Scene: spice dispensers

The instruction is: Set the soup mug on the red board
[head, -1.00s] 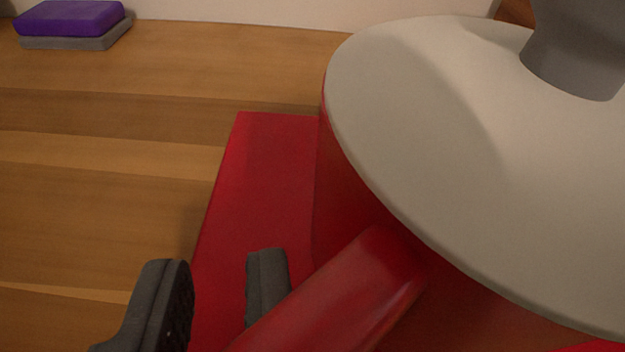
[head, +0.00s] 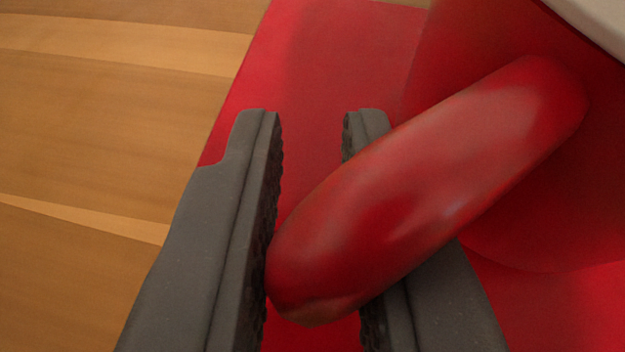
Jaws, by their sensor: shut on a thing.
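The soup mug (head: 540,190) is red, with a thick rounded handle (head: 430,185) and a pale lid (head: 600,20) of which only a corner shows at the upper right. My gripper (head: 312,130) is shut on the handle, which passes slantwise between the two dark fingers and covers part of the right one. The mug's lower edge meets the red board (head: 320,60) in the picture; the similar reds make it hard to tell whether it rests fully on it. Most of the mug is out of frame at the right.
Wooden tabletop (head: 100,130) lies bare to the left of the board's edge. Nothing else stands near the fingers in this view.

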